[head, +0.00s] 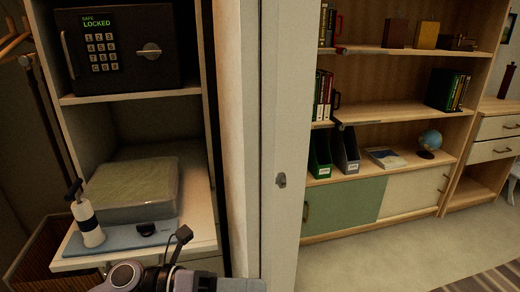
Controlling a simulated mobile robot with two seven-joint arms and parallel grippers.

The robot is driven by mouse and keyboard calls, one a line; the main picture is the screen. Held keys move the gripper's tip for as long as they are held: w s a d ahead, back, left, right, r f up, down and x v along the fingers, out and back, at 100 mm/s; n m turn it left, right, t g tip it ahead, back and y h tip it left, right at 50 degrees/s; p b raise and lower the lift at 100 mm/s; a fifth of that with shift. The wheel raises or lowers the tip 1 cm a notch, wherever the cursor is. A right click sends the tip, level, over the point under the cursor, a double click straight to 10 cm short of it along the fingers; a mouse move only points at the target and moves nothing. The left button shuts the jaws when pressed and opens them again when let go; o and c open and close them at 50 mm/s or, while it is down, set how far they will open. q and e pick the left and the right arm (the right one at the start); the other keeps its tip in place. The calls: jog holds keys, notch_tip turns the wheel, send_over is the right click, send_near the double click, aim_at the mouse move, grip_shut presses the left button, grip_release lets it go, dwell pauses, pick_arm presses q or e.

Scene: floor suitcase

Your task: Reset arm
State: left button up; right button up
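My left arm (126,276) comes in along the bottom edge, in front of the closet shelf. Its gripper (242,286) lies low at the frame's edge, pointing right, and is partly cut off. Its fingertips do not show clearly, so I cannot tell whether it is open or shut. I see nothing held in the part that shows. A small dark wrist part (183,234) with a cable stands up from the arm, in front of the shelf. My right gripper is not in view.
The closet holds a locked safe (152,50) above, and a flat wrapped bundle (130,188), a blue-grey board (158,232) and a white pump-like bottle (88,222) below. A pale upright panel (281,130) stands right of it. A bookcase (400,108) is beyond, with open floor (390,255) before it.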

pick_arm(q)
jog(key=w+a+f+n+t+y, duration=0.2)
jog(key=a+f+n+t+y, duration=0.45)
jog(key=n, duration=0.85)
jog(key=w+a+f+n+t+y, duration=0.1)
jog(key=a+n+t+y, duration=0.15)
jog(key=n+t, duration=0.95)
jog(key=s+a+f+n+g+y, duration=0.3)
jog(key=s+a+f+n+g, duration=0.1)
jog(key=s+f+n, duration=0.3)
jog(key=s+a+f+n+g+y, duration=0.3)
jog(key=s+a+f+n+g, duration=0.15)
jog(key=f+n, duration=0.35)
notch_tip(320, 180, up, 9)
jog(key=s+m+p, duration=0.1)
jog(key=p, duration=1.1)
jog(key=shift+s+a+y, duration=0.25)
jog(key=shift+a+y, duration=0.05)
jog(key=shift+a, duration=0.05)
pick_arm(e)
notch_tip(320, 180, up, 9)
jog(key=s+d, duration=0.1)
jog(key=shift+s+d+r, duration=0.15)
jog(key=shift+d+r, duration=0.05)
